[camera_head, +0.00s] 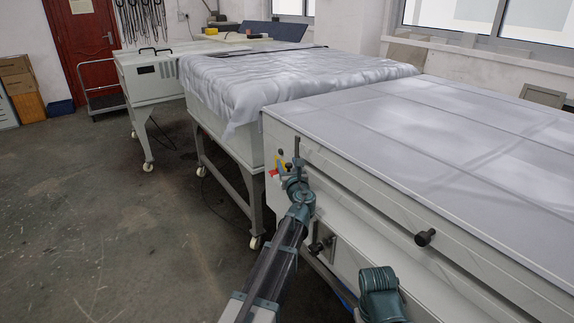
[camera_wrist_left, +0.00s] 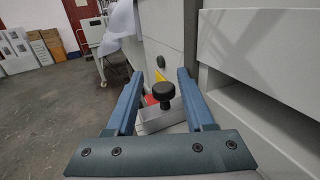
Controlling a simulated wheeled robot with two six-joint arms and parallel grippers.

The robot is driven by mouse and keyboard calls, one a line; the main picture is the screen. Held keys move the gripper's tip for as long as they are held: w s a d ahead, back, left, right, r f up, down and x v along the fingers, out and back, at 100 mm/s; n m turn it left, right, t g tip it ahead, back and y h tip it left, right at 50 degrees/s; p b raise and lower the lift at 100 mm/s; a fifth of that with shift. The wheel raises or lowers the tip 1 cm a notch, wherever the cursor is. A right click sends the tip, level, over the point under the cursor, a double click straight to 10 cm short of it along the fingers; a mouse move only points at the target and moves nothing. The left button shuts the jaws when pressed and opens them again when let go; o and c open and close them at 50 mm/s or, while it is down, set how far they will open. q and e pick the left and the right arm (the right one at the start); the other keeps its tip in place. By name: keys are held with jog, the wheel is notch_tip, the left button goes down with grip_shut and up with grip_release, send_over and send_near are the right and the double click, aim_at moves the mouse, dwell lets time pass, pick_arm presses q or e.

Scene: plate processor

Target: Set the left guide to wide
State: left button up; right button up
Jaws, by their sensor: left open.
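My left gripper (camera_head: 289,162) is at the near left corner of the pale plate processor (camera_head: 440,130). In the left wrist view its two blue fingers (camera_wrist_left: 160,84) are apart. A black round knob (camera_wrist_left: 163,91) stands up from a grey bracket (camera_wrist_left: 158,118) and shows between the fingers. I cannot tell whether either finger touches it. I take this knob to be on the left guide; its setting is not readable. In the head view I cannot make out this knob by the gripper. My right gripper is not in view.
Another black knob (camera_head: 425,237) sticks out of the processor's front. A smaller dark knob (camera_head: 319,245) sits lower, near my left arm. A cloth-covered table (camera_head: 230,138) stands just beyond the processor. The floor (camera_head: 110,220) at left is clear.

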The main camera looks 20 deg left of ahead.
pick_arm(q)
jog(key=shift+d, duration=0.3)
